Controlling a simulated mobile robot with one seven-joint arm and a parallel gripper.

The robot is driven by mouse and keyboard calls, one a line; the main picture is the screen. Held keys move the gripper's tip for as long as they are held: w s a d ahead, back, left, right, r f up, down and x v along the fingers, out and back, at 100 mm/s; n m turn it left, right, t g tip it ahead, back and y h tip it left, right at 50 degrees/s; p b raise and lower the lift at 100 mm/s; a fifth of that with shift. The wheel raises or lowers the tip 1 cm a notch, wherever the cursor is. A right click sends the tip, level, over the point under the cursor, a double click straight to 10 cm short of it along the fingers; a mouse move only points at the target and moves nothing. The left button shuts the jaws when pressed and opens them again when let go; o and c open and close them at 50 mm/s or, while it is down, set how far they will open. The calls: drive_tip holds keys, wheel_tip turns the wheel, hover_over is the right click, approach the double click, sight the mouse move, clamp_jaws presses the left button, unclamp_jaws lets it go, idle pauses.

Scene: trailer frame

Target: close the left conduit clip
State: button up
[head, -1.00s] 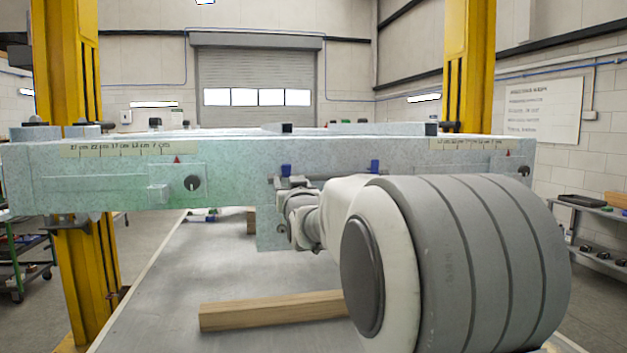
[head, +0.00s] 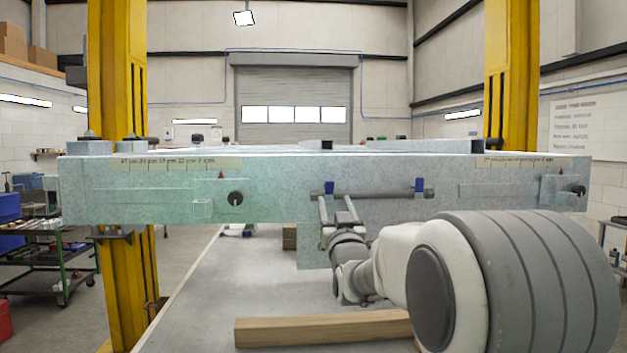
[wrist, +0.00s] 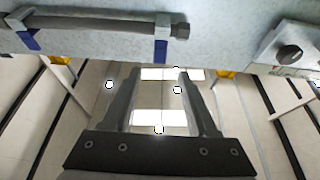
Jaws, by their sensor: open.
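A dark grey conduit (head: 375,193) lies along the front face of the pale steel trailer beam (head: 270,210). The left conduit clip (head: 328,187) is a blue tab standing up near the conduit's left end. A matching right clip (head: 418,185) is near its other end. The wrist view is turned over: there the left clip (wrist: 161,50) is by the conduit's end nut. My gripper (head: 336,200) is open and empty, fingers pointing up, just below and in front of the conduit by the left clip. Its fingertips (wrist: 159,75) are near the clip; I cannot tell if they touch.
A round black knob (head: 236,198) sits on the beam left of the gripper. Another knob (head: 579,192) is at the beam's right end. Yellow posts (head: 118,180) stand on both sides. A wooden block (head: 320,328) lies below.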

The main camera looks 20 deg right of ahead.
sight(330, 185)
drive_tip(key=p+x, duration=0.2)
drive_tip(key=x, duration=0.7)
drive_tip(key=shift+p, duration=0.35)
clamp_jaws()
